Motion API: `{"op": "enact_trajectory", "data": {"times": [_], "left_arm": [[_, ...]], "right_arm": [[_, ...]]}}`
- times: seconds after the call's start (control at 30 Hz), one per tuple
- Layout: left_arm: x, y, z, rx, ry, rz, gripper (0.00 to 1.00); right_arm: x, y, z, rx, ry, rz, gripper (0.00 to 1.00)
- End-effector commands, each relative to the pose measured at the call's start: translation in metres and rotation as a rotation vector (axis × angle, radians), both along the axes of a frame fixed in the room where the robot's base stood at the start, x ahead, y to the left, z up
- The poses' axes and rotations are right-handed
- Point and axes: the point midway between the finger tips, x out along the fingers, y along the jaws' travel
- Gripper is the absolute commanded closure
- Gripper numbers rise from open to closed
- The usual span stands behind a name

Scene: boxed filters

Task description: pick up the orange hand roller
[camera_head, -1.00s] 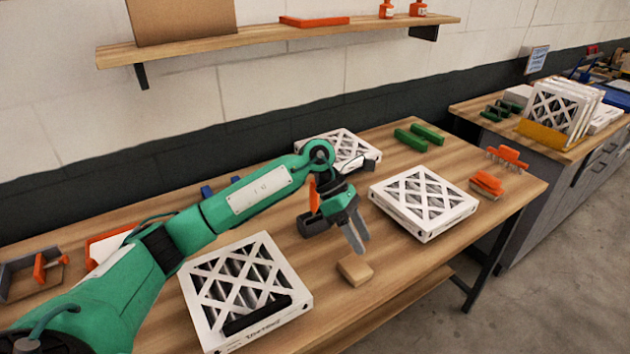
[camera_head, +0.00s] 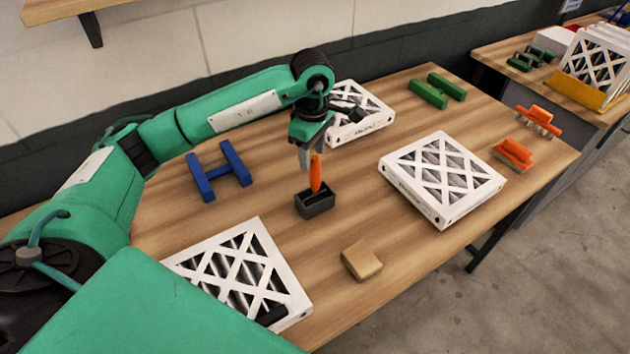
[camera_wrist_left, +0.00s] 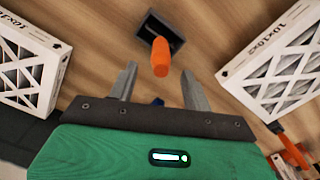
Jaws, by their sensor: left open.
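An orange handle (camera_head: 316,174) stands upright in a dark grey open box (camera_head: 316,203) on the wooden bench. It looks like the hand roller; its lower part is hidden in the box. My left gripper (camera_head: 306,158) is open and empty, fingers down, just above and behind the handle. In the left wrist view the handle (camera_wrist_left: 162,55) shows just beyond the gap between the fingertips (camera_wrist_left: 158,72), with the box (camera_wrist_left: 160,28) behind it. I see no contact. My right gripper is not in view.
A tan block (camera_head: 361,260) lies in front.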

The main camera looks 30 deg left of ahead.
Motion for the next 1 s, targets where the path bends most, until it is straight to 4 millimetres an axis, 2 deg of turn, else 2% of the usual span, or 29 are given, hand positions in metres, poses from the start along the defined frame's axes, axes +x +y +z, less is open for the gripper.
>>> {"op": "enact_trajectory", "data": {"times": [0.23, 0.43, 0.6, 0.9, 0.93, 1.0], "left_arm": [[0.0, -0.001, -0.015, -0.001, 0.0, 0.0, 0.5], [-0.001, -0.005, -0.036, -0.002, 0.004, -0.001, 0.5], [0.0, -0.005, -0.059, -0.001, 0.001, 0.0, 0.5], [0.0, -0.005, -0.066, -0.001, -0.001, -0.001, 0.5], [0.0, -0.005, -0.066, -0.001, -0.001, -0.001, 0.52], [0.0, -0.005, -0.065, -0.002, -0.001, -0.001, 0.66]], "right_arm": [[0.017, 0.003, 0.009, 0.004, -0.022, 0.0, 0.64], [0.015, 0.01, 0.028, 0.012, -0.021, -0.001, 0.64], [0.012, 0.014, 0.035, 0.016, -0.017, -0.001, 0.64], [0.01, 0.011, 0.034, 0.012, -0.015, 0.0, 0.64], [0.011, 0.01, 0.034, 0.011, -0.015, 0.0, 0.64], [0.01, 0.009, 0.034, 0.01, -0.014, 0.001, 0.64]]}}
